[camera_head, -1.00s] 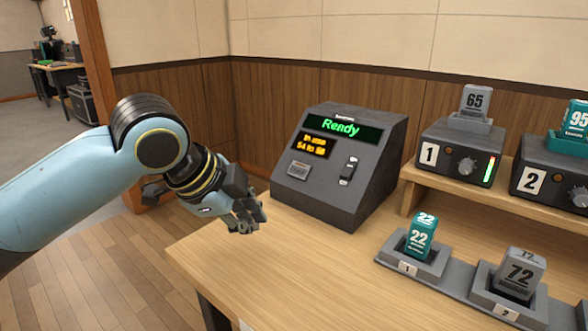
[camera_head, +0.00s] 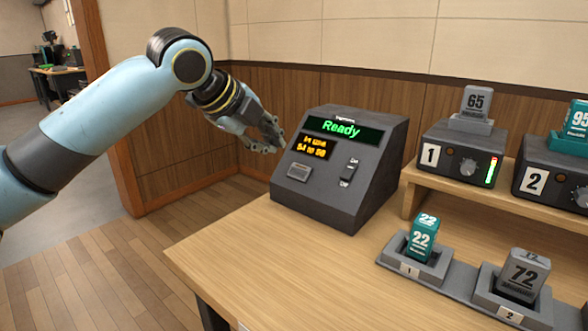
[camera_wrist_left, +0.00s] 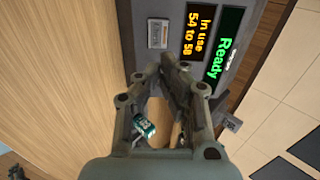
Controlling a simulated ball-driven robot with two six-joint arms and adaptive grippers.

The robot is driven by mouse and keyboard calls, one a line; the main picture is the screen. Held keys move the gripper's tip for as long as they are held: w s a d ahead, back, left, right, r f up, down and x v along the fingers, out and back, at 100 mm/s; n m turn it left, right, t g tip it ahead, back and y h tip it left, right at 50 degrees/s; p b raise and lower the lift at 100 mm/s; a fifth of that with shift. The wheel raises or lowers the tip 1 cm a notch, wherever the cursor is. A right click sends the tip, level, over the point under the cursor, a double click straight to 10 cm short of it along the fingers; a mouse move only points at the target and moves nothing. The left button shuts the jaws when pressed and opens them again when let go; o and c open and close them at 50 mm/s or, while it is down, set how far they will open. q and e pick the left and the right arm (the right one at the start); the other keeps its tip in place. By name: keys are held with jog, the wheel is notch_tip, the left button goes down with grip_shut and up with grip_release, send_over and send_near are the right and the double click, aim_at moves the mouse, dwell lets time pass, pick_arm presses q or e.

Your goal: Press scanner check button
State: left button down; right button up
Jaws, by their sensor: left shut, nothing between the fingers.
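The dark grey scanner console (camera_head: 325,205) stands on the wooden desk, with a lit green "Ready" display (camera_head: 344,130) and an orange display (camera_head: 313,149) reading "In use 54 to 58" in the wrist view. A light grey rectangular button (camera_head: 299,172) sits low on its sloped face; it also shows in the left wrist view (camera_wrist_left: 158,33). My left gripper (camera_head: 274,141) is shut and empty, at the upper left of the console, above and left of the button in the head view. It appears apart from the button.
A rocker switch (camera_head: 349,172) is on the console's right side. Numbered units (camera_head: 462,158) stand on a shelf at right, and a teal block 22 (camera_head: 423,238) and grey block 72 (camera_head: 523,275) sit in desk holders. The desk front (camera_head: 270,275) is clear.

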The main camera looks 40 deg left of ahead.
aim_at(300, 170)
pick_arm(q)
jog(key=b+x, duration=0.2)
jog(key=x, duration=0.8)
jog(key=shift+f, duration=0.15)
jog(key=shift+w+f, duration=0.1)
jog(key=shift+w, duration=0.05)
